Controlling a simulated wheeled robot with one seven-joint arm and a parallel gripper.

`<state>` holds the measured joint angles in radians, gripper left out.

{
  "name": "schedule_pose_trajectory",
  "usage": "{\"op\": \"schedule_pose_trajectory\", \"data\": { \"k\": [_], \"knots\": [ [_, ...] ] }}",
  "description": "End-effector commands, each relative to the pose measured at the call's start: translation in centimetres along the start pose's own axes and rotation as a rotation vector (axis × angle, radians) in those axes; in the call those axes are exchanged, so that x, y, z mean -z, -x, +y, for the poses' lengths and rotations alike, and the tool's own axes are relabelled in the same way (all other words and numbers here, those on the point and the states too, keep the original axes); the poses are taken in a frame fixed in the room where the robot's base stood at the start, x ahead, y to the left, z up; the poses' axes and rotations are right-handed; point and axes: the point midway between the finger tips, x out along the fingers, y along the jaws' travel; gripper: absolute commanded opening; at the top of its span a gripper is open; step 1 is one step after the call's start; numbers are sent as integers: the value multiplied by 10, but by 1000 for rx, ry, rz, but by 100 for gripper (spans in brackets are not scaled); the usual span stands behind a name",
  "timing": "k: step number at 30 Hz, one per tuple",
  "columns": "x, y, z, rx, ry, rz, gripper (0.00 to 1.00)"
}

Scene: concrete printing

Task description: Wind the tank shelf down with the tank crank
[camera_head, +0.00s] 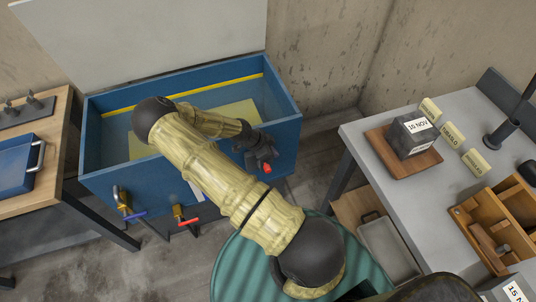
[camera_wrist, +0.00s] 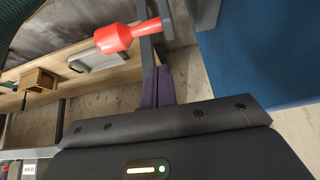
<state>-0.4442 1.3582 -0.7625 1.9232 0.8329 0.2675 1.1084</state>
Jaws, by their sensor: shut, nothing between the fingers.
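The blue tank (camera_head: 130,187) stands against the wall with its pale lid raised. A pale yellowish panel, perhaps the shelf, shows inside it, partly behind my arm. The tank crank's red handle (camera_head: 267,168) sticks out near the right end of the tank's front. The red handle (camera_wrist: 118,37) also shows in the wrist view, joined to a dark crank arm (camera_wrist: 166,20). My gripper (camera_head: 264,157) is at the crank, in front of the tank. In the wrist view my gripper's fingers (camera_wrist: 158,85) are together and empty, with the red handle beyond them. Whether they touch the crank is unclear.
Blue-handled (camera_head: 134,214) and red-handled (camera_head: 188,221) valves stick out from the tank's lower front. A grey table (camera_head: 365,135) at right carries a dark cube (camera_head: 408,143) on a wooden board and a wooden organiser (camera_head: 490,245). A wooden bench (camera_head: 55,185) stands at left.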

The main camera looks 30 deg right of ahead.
Motion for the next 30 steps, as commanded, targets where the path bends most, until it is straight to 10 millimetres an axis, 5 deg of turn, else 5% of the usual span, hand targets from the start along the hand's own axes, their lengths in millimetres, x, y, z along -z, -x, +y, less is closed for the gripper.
{"op": "schedule_pose_trajectory", "data": {
  "k": [19,30],
  "knots": [
    [-14,84,1,-3,-6,2,0],
    [-17,96,1,-3,-3,3,0]
  ]
}}
